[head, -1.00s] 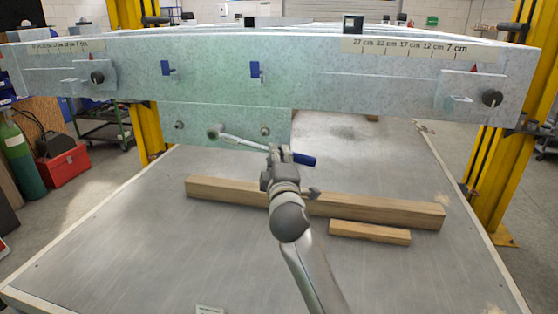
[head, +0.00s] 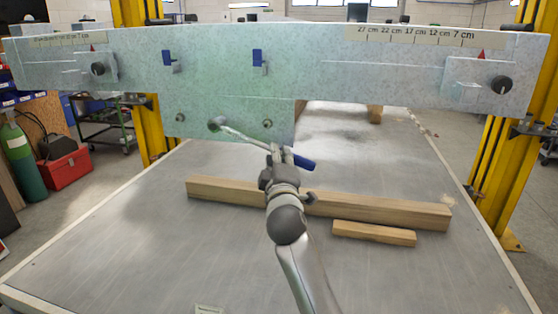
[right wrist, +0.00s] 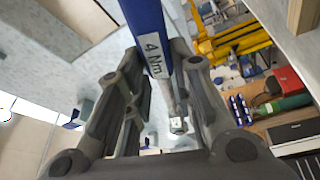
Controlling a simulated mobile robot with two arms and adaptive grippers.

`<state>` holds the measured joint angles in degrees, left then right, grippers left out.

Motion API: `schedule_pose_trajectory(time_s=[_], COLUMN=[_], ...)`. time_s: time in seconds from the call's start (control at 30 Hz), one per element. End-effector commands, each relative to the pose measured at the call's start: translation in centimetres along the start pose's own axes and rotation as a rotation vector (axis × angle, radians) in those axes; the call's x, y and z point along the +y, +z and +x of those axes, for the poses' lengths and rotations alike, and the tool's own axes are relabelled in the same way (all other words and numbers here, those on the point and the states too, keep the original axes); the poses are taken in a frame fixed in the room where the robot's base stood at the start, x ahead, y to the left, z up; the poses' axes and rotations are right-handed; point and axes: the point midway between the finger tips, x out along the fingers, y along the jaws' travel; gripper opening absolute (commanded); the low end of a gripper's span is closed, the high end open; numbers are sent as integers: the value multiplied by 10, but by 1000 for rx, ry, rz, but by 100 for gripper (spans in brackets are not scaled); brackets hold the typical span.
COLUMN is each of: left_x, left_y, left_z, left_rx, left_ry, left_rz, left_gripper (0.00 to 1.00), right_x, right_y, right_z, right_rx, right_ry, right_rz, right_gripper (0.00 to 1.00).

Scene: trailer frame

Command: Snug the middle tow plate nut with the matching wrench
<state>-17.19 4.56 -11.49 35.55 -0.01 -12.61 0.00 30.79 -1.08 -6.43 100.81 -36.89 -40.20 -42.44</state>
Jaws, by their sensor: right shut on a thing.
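The tow plate (head: 235,109) hangs below the galvanized beam, with a left nut (head: 180,118) and a right nut (head: 267,124) showing. The wrench (head: 241,136) has a silver shaft and a blue handle (head: 303,161). Its head is at the middle nut position and hides that nut; I cannot tell how well it is seated. The wrench slopes down to the right. My right gripper (head: 281,158) is shut on the wrench. In the right wrist view, the blue handle (right wrist: 143,15) with a "4 Nm" label passes between my right gripper's fingers (right wrist: 160,85). My left gripper is out of view.
A long wooden beam (head: 380,208) and a short wooden block (head: 374,233) lie on the grey table (head: 130,250) below the plate. Yellow posts (head: 500,165) stand at both sides. A red toolbox (head: 66,170) and a green cylinder (head: 22,160) are at left.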

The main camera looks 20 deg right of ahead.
Motion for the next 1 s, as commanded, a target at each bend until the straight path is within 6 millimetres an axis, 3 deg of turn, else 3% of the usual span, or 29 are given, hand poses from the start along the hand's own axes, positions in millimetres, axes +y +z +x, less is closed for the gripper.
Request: schedule_pose_trajectory(time_s=[0.03, 0.43, 1.0], left_x=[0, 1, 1], left_y=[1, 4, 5], left_z=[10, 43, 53], left_rx=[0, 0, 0], left_ry=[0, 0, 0], left_rz=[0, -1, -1], left_gripper=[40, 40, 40], right_x=[-5, -22, -27], right_y=[0, -1, -2], right_z=[-1, -1, -1], right_rx=[2, 0, -1], right_ry=[9, 41, 50], right_rz=[16, 104, 133], right_gripper=[0, 0, 0])
